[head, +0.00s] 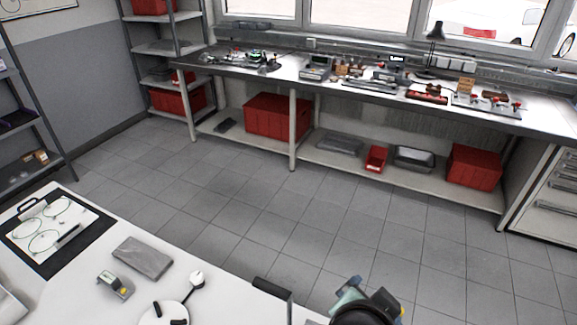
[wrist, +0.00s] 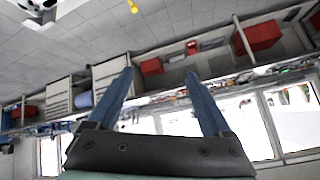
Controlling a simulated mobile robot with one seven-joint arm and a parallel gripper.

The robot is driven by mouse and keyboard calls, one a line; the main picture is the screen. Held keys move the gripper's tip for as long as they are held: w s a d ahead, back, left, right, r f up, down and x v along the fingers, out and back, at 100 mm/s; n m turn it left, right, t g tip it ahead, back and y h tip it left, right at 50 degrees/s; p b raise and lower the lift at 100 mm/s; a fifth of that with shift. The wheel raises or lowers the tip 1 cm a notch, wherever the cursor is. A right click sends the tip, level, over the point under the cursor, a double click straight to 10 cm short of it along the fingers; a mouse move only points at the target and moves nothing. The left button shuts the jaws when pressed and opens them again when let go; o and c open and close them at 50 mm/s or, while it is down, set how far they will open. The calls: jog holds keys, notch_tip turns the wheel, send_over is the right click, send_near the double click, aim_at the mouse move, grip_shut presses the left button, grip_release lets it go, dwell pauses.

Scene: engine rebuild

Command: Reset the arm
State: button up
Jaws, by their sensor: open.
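My arm (head: 365,305) shows at the bottom edge of the head view, right of centre; the fingertips cannot be made out there. In the wrist view my gripper (wrist: 158,82) has its two blue fingers spread wide apart with nothing between them. The wrist picture is upside down, with the floor at the top and the windows at the bottom. The gripper is in free air and touches nothing that I can see.
A white table (head: 215,275) in front holds a clipboard (head: 58,228), a grey block (head: 143,257) and a round white piece (head: 165,313). Open tiled floor (head: 240,190) separates it from the long workbench (head: 285,72). Red bins (head: 270,116) stand beneath the bench. Shelving (head: 30,125) stands left.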

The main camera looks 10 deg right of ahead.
jog(key=w+a+r+n+t+b, duration=0.1)
jog(key=w+a+r+n+t, duration=0.2)
jog(key=r, duration=0.5)
jog(key=w+a+r+n+t+y+b, duration=0.1)
jog(key=w+a+r+t, duration=0.2)
jog(key=r+t, duration=0.35)
jog(key=w+a+r+n+t+b, duration=0.1)
jog(key=w+a+r+n+t, duration=0.15)
jog(key=r, duration=0.65)
jog(key=s+a+r+n+t+y+b, duration=0.1)
jog(key=s+a+r+n+t+y, duration=0.1)
jog(key=r, duration=0.6)
jog(key=s+a+r+n+t+y, duration=0.2)
jog(key=s+a+r+t, duration=0.3)
jog(key=r, duration=0.4)
jog(key=shift+s+n+t+b, duration=0.4)
jog(key=shift+s+n+t, duration=0.25)
jog(key=shift+s, duration=0.3)
